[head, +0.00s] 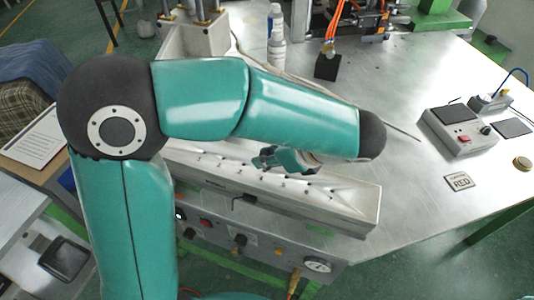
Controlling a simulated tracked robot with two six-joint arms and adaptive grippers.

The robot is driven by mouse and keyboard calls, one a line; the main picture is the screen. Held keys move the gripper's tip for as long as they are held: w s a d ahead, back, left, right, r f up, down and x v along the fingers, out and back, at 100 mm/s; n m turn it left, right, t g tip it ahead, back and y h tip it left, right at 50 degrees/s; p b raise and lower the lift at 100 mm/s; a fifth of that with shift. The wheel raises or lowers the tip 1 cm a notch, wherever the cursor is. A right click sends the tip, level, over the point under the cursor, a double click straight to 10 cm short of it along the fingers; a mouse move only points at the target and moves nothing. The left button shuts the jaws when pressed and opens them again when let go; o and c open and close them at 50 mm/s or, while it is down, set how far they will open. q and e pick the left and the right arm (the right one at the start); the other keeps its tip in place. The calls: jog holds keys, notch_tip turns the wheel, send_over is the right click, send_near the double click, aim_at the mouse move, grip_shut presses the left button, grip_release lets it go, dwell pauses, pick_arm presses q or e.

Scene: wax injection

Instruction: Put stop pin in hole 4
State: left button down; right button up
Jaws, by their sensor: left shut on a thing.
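A long pale grey fixture (345,208) lies along the table's front edge, with a row of small dark pins or holes on its sloped top. They are too small to tell apart or number. My left gripper (268,161) is over the middle of this fixture, beneath my teal forearm. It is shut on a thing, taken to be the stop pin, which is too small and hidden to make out. I cannot tell whether it touches the fixture. Part of the fixture's far side is hidden by my arm. My right gripper is out of view.
A front panel with knobs and a gauge (318,265) is below the fixture. A white bottle (277,50) and a black block (327,67) stand behind my arm. The table between is mostly clear.

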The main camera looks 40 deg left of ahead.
pick_arm(q)
jog(key=shift+f, duration=0.35)
jog(key=c, duration=1)
grip_release()
jog(key=v, duration=1.2)
jog(key=shift+d, duration=0.1)
